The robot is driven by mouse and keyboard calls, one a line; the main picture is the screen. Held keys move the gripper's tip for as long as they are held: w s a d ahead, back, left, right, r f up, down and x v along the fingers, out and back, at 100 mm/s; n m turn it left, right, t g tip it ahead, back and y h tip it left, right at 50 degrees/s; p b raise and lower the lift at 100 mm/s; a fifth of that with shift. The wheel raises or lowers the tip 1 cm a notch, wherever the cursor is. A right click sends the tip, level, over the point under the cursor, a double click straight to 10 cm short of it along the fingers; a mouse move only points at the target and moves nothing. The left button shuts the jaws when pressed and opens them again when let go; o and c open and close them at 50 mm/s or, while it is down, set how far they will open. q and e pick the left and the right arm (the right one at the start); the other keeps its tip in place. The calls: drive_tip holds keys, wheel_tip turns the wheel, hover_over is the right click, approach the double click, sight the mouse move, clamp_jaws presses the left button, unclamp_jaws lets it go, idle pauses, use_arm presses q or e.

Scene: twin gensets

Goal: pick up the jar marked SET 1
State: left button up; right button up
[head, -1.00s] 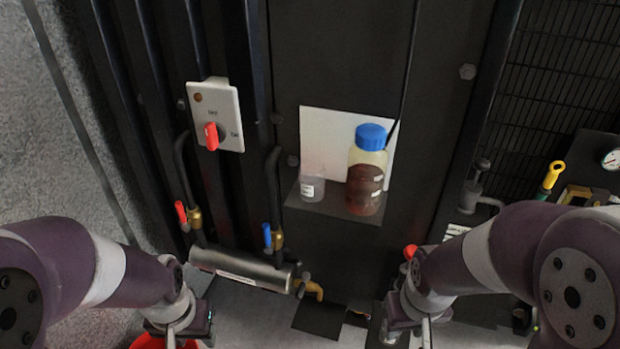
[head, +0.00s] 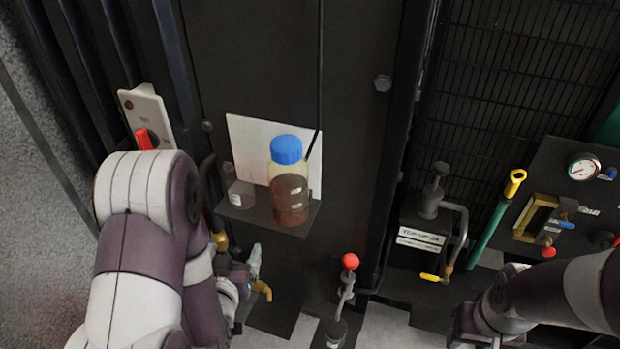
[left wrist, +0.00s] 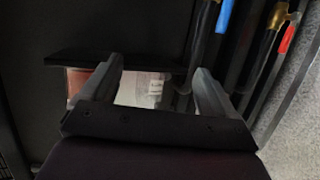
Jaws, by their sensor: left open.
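A small clear jar (head: 239,188) with a white label stands on a small dark shelf (head: 262,219) in the head view. Its label is too small to read. It stands left of a blue-capped bottle (head: 288,180) of red-brown liquid. My left gripper (head: 254,262) is below the shelf's front in the head view, apart from the jar. In the left wrist view the open fingers of my left gripper (left wrist: 158,67) frame a pale jar (left wrist: 150,90) with a label, beyond the fingers. My right gripper (head: 465,333) is low at the right, its jaws unclear.
A white card (head: 247,135) stands behind the jar and bottle. A switch plate with a red knob (head: 144,139) is at left, partly behind my arm. A red-knobbed lever (head: 350,262) stands right of the shelf. A gauge panel (head: 583,168) is at far right.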

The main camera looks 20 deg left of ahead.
sight(238, 194)
use_arm(q)
wheel_tip(238, 194, up, 6)
drive_tip(key=w+d+t, duration=0.2)
drive_tip(key=t, duration=0.1)
drive_tip(key=shift+y, duration=0.5)
drive_tip(key=p+x, duration=0.1)
drive_tip(key=x, duration=0.1)
drive_tip(key=a+p+x, duration=0.1)
drive_tip(key=x, duration=0.2)
drive_tip(key=r+p+x, duration=0.1)
drive_tip(key=x, duration=0.2)
drive_tip(key=shift+w+a, duration=0.1)
drive_tip(key=shift+a, duration=0.15)
drive_tip(key=w, duration=0.1)
drive_tip(key=w+a+p, duration=0.1)
drive_tip(key=w, duration=0.1)
drive_tip(key=shift+w+a+f, duration=0.2)
drive_tip(key=shift+a, duration=0.2)
drive_tip(key=shift+w+f, duration=0.1)
drive_tip(key=shift+w, duration=0.05)
drive_tip(key=shift+d, duration=0.2)
drive_tip(key=shift+c, duration=1)
drive_tip(key=c, duration=0.8)
use_arm(e)
wheel_tip(238, 194, up, 4)
drive_tip(key=shift+r, duration=0.25)
